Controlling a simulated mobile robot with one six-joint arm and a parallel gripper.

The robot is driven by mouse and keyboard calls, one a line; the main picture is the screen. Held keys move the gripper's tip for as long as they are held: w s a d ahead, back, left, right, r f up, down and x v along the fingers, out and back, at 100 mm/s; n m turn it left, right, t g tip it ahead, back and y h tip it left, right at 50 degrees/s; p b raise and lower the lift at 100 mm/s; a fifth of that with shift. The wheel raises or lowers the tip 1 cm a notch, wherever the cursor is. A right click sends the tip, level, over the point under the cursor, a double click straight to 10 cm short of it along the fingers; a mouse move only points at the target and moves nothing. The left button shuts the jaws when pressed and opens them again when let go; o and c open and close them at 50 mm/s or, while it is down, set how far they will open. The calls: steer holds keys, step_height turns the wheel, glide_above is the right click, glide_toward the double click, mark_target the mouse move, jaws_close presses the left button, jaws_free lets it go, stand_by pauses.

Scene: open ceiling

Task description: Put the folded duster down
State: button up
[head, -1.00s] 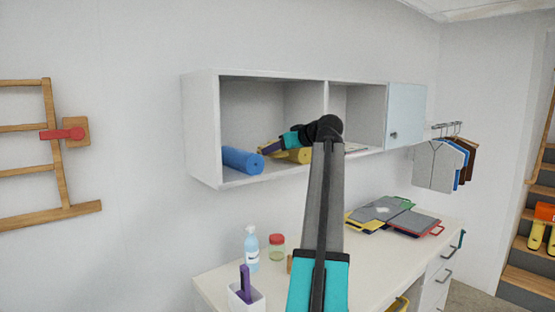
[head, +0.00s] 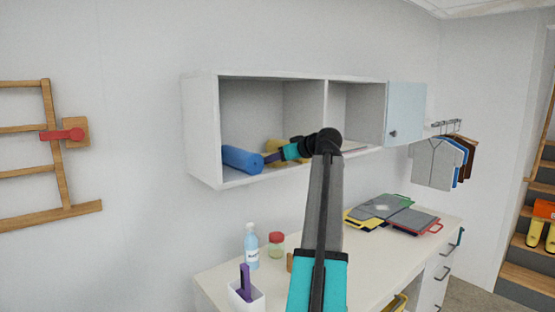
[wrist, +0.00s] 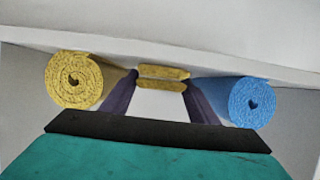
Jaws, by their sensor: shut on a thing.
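My gripper (head: 268,158) reaches into the left compartment of the wall shelf (head: 202,130), low near its floor. In the wrist view its purple fingers (wrist: 160,88) are closed on the folded duster (wrist: 162,84), a yellow cloth showing as two stacked layers at the fingertips. I cannot tell whether the duster touches the shelf floor. In the head view I cannot make the duster out apart from the gripper and rolls. A blue roll (head: 241,159) lies left of the gripper and a yellow roll (wrist: 74,80) lies on its other side.
The compartment divider (head: 312,105) stands right of the gripper. The blue cabinet door (head: 405,112) is at the shelf's right end. Below, the desk (head: 340,262) holds a spray bottle (head: 251,248), a jar (head: 276,246), a white holder (head: 246,297) and folders (head: 385,208).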

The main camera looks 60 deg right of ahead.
steer(key=shift+f, duration=0.15)
steer(key=o, duration=0.8)
steer(key=shift+c, duration=0.2)
steer(key=shift+r, duration=0.25)
steer(key=shift+s, duration=0.25)
steer(key=b+v, duration=0.2)
steer(key=v, duration=0.9)
steer(key=shift+s+a+r, duration=0.15)
steer(key=shift+s+a, duration=0.05)
